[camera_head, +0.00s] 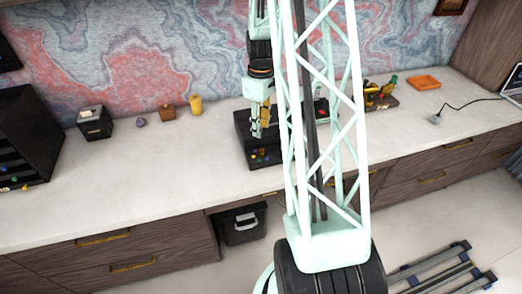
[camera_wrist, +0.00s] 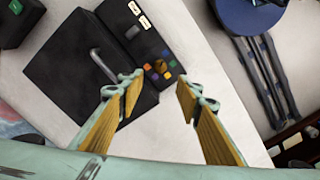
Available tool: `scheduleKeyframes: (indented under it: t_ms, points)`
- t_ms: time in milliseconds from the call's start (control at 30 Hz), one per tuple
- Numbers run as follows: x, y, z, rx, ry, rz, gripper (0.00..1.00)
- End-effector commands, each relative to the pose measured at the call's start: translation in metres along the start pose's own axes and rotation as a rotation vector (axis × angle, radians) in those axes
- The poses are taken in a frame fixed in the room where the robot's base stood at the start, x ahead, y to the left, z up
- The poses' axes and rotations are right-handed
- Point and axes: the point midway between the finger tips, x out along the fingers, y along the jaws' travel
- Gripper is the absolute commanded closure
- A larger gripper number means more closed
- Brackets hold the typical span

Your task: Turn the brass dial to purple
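The brass dial (camera_wrist: 160,66) shows in the wrist view on the front strip of a black device (camera_wrist: 72,70), ringed by several small coloured markers. My gripper (camera_wrist: 158,97) is open and empty, with wood-coloured pads apart, and the dial shows in the gap beyond the fingertips. In the head view my gripper (camera_head: 262,128) hangs over the black device (camera_head: 243,130), with coloured markers (camera_head: 261,154) near its front edge. My arm hides part of the device's right side.
A metal handle (camera_wrist: 104,66) stands on the device, left of the dial. On the pale desk (camera_head: 120,180) are a black drawer unit (camera_head: 25,135), a small dark box (camera_head: 94,122), a yellow cup (camera_head: 195,105) and an orange tray (camera_head: 424,82).

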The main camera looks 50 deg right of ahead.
Motion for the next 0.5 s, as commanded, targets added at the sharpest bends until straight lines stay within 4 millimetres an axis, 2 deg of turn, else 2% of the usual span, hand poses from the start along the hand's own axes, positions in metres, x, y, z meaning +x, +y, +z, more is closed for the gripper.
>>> scheduleKeyframes:
  t_ms: [500]
  points:
    - [0.043,-0.001,0.001,0.000,-0.001,-0.002,0.68]
